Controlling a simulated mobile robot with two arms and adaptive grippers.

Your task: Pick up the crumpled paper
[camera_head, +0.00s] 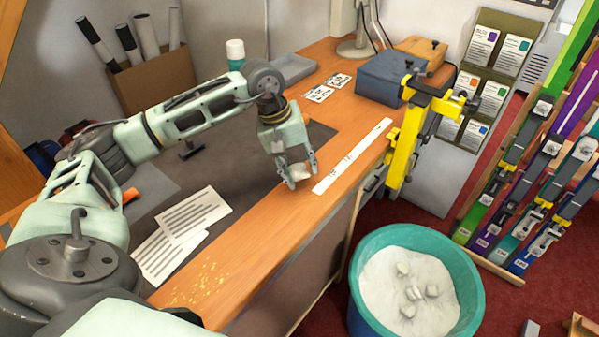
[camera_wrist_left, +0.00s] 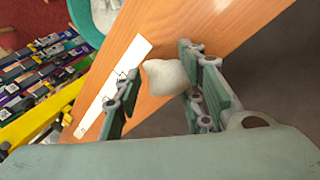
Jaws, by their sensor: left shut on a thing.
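The crumpled paper (camera_wrist_left: 166,77) is a small white lump between the fingers of my left gripper (camera_wrist_left: 158,92) in the left wrist view. My left gripper is shut on it. In the head view the left gripper (camera_head: 299,182) points down at the bench's front part, beside the white ruler strip. There only a bit of the paper (camera_head: 299,172) shows between the fingers. I cannot tell whether the paper touches the bench top. My right gripper is not in view.
A white ruler (camera_head: 352,156) lies right of the gripper on the wooden bench (camera_head: 262,235). A yellow clamp (camera_head: 408,140) stands at the bench edge. A teal bin (camera_head: 465,275) with several crumpled pieces stands on the floor. Printed sheets (camera_head: 165,253) lie at the left.

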